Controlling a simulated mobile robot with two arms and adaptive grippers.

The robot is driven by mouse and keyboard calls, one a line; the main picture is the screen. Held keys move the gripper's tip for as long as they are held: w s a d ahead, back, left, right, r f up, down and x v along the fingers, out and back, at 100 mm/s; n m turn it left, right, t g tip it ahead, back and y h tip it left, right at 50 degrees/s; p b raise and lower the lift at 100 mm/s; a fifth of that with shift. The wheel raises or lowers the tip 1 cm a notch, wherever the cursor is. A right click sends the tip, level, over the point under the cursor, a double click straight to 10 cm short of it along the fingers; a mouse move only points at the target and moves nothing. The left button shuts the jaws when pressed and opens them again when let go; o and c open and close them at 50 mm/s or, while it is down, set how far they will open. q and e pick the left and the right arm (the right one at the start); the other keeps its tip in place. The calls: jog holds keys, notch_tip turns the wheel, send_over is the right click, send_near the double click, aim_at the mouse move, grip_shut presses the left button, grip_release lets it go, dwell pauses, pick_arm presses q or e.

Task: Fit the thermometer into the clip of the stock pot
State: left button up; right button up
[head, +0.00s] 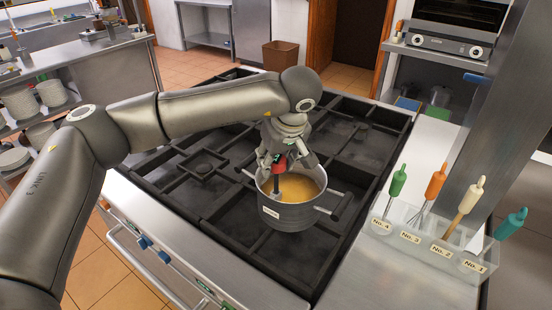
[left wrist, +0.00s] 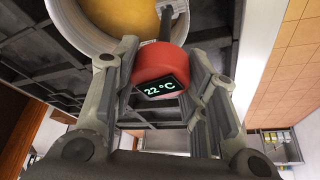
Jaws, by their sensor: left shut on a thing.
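The grey stock pot (head: 297,217) stands on the grill with yellow-orange liquid inside, a white label on its front and a handle on each side. My left gripper (head: 286,160) is above the pot's far left rim, shut on the thermometer (head: 279,163). The thermometer has a red head and a dark stem pointing down over the pot's opening. In the left wrist view the red head (left wrist: 160,64) sits between the fingers, and its display reads 22 °C. My right gripper is not in view.
The black slatted grill (head: 225,205) surrounds the pot. A clear rack (head: 420,240) with several coloured-handled utensils, labelled by number, stands on the steel counter (head: 365,270) at the right. A steel post rises at the far right. The grill is otherwise clear.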

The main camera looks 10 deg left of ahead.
aim_at(277, 182)
pick_arm(q)
jog(key=shift+f+b, duration=0.85)
jog(key=shift+f, duration=0.35)
jog(key=shift+f+b, duration=2.05)
jog(key=shift+f, duration=0.55)
jog(key=o, duration=1.1)
jog(key=v, duration=1.2)
